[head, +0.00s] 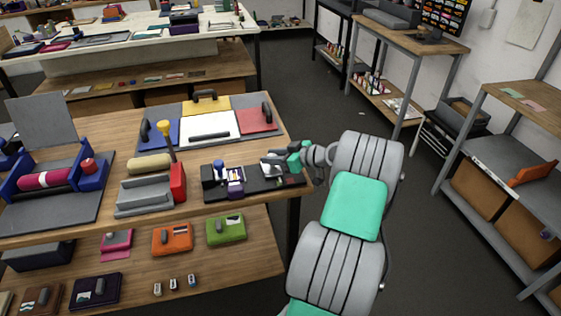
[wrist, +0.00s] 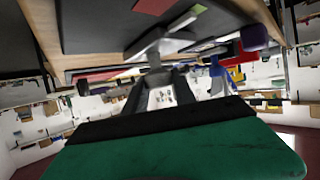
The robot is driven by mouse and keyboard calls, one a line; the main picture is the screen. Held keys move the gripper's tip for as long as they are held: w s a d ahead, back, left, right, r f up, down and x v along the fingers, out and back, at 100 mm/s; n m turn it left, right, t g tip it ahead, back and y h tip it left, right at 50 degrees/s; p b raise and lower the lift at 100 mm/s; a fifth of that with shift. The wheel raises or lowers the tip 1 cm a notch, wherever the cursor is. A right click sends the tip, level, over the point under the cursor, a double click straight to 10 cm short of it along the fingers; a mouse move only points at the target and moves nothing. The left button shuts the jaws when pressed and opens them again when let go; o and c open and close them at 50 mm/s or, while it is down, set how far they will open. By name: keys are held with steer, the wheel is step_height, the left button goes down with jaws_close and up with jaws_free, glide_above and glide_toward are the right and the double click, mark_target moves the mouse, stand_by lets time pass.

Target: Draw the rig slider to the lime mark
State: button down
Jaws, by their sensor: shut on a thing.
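The rig (head: 258,186) is a long black base near the right front edge of the wooden table, with a purple-and-white block (head: 235,181) and a blue knob (head: 218,165) towards its left. My gripper (head: 277,164) reaches in from the right over the rig's right half. Its fingers are shut on the rig slider, a grey piece that shows at the fingertips in the wrist view (wrist: 156,48). The fingers hide most of the slider in the head view.
A grey bracket with a red end (head: 150,192) and a yellow-topped lever (head: 166,135) stand left of the rig. Behind are coloured panels with black handles (head: 209,125). A lower shelf (head: 200,265) holds small boxes. Open floor lies right of the table.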

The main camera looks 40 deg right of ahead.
steer(key=shift+a, duration=0.25)
steer(key=c, duration=1)
jaws_free()
steer(key=shift+d, duration=0.1)
steer(key=shift+c, duration=0.2)
steer(key=b+v, duration=0.1)
steer(key=v, duration=0.6)
steer(key=shift+s+d+r+b, duration=0.15)
steer(key=shift+s+b, duration=0.2)
